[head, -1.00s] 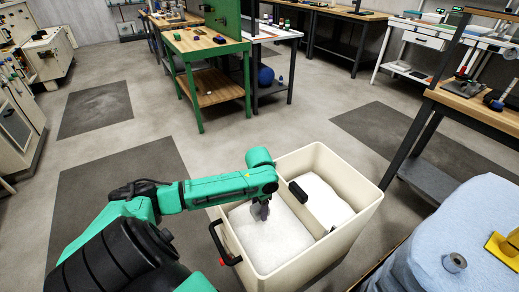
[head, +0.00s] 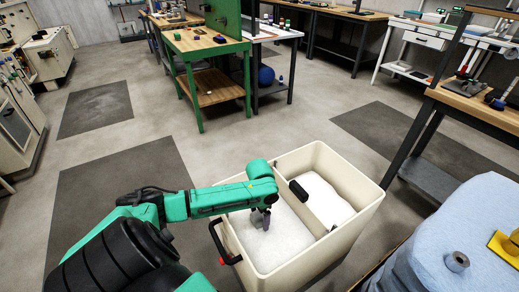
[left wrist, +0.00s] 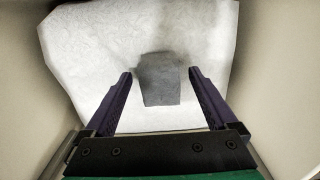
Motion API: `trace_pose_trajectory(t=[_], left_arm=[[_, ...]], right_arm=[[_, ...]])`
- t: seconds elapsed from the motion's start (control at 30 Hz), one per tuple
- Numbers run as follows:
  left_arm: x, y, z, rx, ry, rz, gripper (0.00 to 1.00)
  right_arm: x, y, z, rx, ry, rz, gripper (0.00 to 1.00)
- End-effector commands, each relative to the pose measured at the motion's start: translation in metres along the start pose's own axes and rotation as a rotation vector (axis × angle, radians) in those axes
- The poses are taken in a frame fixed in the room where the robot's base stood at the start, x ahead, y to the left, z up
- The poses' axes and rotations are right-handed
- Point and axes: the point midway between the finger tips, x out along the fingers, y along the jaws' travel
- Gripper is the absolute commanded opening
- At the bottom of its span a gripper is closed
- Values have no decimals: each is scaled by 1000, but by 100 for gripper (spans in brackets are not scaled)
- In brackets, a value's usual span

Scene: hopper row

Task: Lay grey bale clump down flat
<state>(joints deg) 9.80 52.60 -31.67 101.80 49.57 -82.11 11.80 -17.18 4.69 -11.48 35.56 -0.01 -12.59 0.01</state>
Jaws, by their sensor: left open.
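The grey bale clump (left wrist: 159,79) shows in the left wrist view as a small dark grey block on the white fibre (left wrist: 90,50). My left gripper (left wrist: 160,75) is open, with one finger on each side of the clump and a visible gap to both. In the head view my left gripper (head: 261,219) points down into the left compartment of the cream hopper (head: 312,153). My right gripper is not in view.
A divider with a black block (head: 298,191) splits the hopper, and white fibre (head: 328,200) fills its right compartment too. A black handle (head: 219,242) sticks out at the left. A pale blue bale (head: 440,235) stands at the right. Open floor lies behind.

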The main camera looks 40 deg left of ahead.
Motion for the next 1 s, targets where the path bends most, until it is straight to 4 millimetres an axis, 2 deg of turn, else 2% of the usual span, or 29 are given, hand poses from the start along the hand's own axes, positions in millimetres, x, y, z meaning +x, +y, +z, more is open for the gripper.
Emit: trace_pose_trajectory(t=[0.17,0.4,0.5,0.63,1.0], left_arm=[[-25,-1,-1,1,3,-2,91],[-91,-1,-1,0,3,-2,91],[-110,-1,-1,0,2,-1,91],[-122,0,0,-1,1,0,91],[-122,0,0,-1,0,1,91]], right_arm=[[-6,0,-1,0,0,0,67],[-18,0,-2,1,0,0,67],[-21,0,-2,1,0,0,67],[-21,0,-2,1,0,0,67],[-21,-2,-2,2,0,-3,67]])
